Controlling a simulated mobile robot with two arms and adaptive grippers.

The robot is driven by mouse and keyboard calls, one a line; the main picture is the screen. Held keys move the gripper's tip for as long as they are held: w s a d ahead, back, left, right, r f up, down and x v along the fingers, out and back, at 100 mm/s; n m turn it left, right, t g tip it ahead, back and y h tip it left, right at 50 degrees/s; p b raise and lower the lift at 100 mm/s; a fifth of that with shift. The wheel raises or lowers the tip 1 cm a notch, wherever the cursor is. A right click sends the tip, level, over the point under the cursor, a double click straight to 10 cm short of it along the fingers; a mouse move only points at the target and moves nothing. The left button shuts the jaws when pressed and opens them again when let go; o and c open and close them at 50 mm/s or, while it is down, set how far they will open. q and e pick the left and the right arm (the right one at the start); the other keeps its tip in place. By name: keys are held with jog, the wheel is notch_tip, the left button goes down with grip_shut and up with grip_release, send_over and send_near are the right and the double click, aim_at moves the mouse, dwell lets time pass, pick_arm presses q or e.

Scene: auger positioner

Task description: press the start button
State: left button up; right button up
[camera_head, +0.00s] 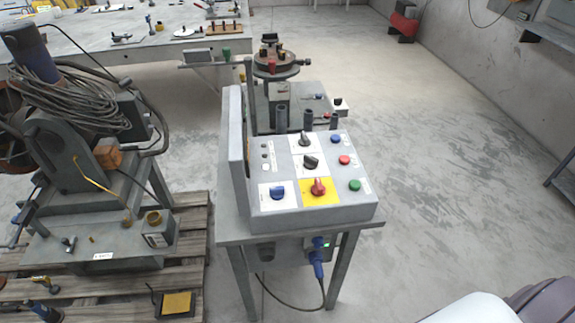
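A grey control box (312,211) stands on a small grey metal table (226,229). On its sloped panel, a green button (355,185) sits at the near right. A red button (345,160) is just behind it, and a blue button (335,139) is farther back. The button labels are too small to read, so I cannot tell by label which is the start button. A red rotary switch (318,187) sits on a yellow plate, left of the green button. Neither of my grippers shows in the head view.
Left of the table, a machine with coiled cable (72,98) stands on a wooden pallet (190,235). A positioner with a round top (275,62) is behind the box. A workbench (150,38) is at the back left. The floor to the right is clear.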

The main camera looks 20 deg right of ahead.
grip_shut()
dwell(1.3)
